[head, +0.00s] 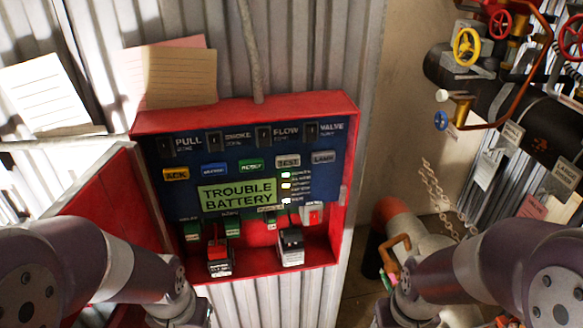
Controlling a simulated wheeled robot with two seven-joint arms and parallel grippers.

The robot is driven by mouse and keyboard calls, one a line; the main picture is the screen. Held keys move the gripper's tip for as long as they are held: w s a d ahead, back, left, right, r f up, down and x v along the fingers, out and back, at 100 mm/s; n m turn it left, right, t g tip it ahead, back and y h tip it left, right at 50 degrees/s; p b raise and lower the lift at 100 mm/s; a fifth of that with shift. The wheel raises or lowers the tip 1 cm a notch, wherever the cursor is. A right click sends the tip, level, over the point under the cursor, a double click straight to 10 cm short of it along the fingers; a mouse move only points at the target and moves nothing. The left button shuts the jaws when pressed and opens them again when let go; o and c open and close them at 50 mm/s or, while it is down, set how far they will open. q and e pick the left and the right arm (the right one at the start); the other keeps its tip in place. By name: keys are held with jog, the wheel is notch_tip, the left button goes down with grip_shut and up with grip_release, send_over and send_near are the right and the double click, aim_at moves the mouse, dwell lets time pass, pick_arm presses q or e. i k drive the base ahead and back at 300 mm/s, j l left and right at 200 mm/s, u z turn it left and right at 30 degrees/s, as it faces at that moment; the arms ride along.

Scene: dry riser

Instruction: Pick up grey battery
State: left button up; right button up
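The grey battery (291,246) stands upright on the bottom ledge of the open red panel box (345,150), right of centre. It has a dark top and a paler grey lower part, with a thin dark lead rising from its top. My two arms come in from the lower left and lower right, below the box. Both grippers are out of the picture at the bottom edge, and neither arm touches a battery.
The box's red door (95,205) hangs open at the left. A lit display (237,194) reads "TROUBLE BATTERY". Pipes with a yellow valve wheel (466,46) and a hanging chain (436,190) are at the right.

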aim_at(293, 254)
jog(key=i+l+u, duration=0.1)
jog(key=l+u, duration=0.4)
jog(key=l, duration=0.15)
jog(key=l+u, duration=0.45)
jog(key=l, duration=0.15)
